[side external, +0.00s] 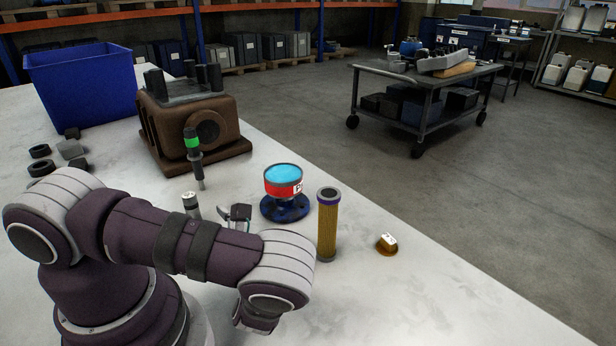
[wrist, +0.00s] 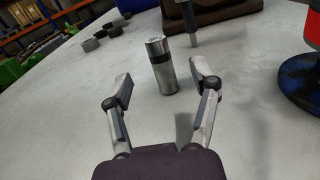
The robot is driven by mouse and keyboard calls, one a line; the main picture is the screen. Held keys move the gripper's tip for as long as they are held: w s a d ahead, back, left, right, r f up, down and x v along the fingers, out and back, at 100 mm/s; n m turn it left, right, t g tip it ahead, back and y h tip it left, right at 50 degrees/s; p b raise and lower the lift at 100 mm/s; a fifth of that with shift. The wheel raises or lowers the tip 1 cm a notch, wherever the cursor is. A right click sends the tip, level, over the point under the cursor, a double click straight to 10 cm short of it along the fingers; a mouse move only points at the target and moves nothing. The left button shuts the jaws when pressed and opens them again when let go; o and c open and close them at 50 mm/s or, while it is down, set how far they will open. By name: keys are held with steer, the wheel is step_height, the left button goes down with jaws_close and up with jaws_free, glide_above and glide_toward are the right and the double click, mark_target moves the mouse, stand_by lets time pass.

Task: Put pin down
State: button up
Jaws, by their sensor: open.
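The pin (wrist: 161,66), a silver cylinder with a dark band near its top, stands upright on the pale table in the wrist view. In the side external view its upper part (side external: 191,203) shows behind my arm, and its lower part is partly hidden. My gripper (wrist: 165,82) is open, with its two fingers spread left and right of the pin in the wrist view. A gap shows between each finger and the pin, and nothing is held. In the side external view my arm hides much of the gripper.
Behind the pin stand a green-banded dark injector-like part (side external: 193,150) and a brown engine block (side external: 205,130). To the right are a red can with a blue base (side external: 285,208), a yellow filter (side external: 328,225) and a small brass part (side external: 386,243). A blue bin (side external: 85,88) stands back left.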

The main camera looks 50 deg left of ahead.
mark_target(192, 201)
steer(key=a, duration=0.7)
steer(key=shift+s+a+r, duration=0.15)
steer(key=shift+a+r, duration=0.15)
steer(key=shift+r, duration=0.05)
jaws_close()
